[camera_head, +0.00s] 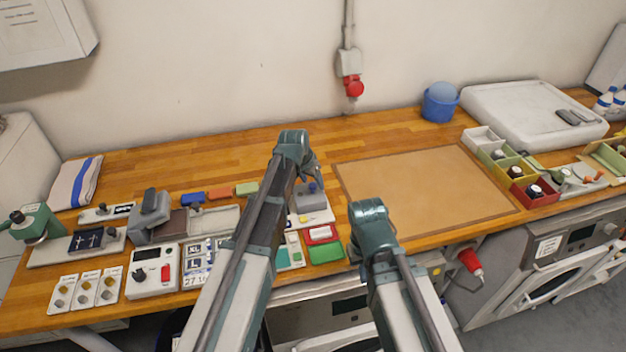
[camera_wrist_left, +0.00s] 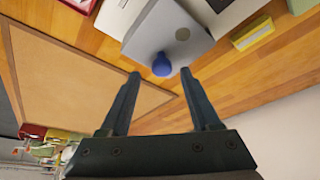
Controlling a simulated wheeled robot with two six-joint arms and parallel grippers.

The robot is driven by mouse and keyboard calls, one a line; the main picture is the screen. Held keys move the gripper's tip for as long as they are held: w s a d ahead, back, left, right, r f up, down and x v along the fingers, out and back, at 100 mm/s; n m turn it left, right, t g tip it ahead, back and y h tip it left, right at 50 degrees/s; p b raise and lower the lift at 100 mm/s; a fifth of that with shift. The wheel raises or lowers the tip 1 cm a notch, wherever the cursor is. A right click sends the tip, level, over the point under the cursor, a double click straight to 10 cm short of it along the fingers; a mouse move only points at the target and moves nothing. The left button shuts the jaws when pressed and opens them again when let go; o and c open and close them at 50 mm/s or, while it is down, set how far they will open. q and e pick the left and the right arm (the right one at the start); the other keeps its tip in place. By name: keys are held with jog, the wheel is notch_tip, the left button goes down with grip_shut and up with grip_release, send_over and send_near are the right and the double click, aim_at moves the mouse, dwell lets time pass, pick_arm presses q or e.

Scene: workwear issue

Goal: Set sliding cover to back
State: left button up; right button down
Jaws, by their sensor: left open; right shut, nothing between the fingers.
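The sliding cover looks like the grey block with a round blue knob (camera_head: 312,187) on the bench, near the middle in the head view. In the left wrist view the grey cover (camera_wrist_left: 170,32) is at the top, with the blue knob (camera_wrist_left: 162,66) at its near edge. My left gripper (camera_wrist_left: 160,73) is open, with the knob between or just beyond its fingertips; I cannot tell whether either finger touches it. In the head view my left arm hides part of the cover's surroundings. My right arm reaches in at the lower middle, but its fingers are hidden.
A brown mat (camera_head: 420,190) lies right of the cover, mostly clear. Red (camera_head: 321,235) and green (camera_head: 326,252) pieces lie in front. A yellow block (camera_wrist_left: 252,33) is beside the cover. A blue bucket (camera_head: 440,102) stands at the back. The bench behind the cover is bare.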

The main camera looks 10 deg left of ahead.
pick_arm(q)
jog(key=p+v, duration=1)
jog(key=v, duration=0.2)
pick_arm(e)
notch_tip(320, 180, up, 11)
pick_arm(q)
jog(key=shift+d, duration=0.1)
jog(key=s+d+f+g+y+b, duration=0.1)
jog(key=s+f+b, duration=0.4)
jog(key=s, duration=0.7)
jog(key=s+d+f+g+y+b, duration=0.2)
jog(key=s+d+f+b, duration=0.4)
jog(key=s, duration=0.7)
jog(key=shift+f+n+g, duration=0.3)
jog(key=shift+f+g, duration=0.5)
jog(key=shift+f, duration=0.15)
pick_arm(e)
notch_tip(320, 180, down, 11)
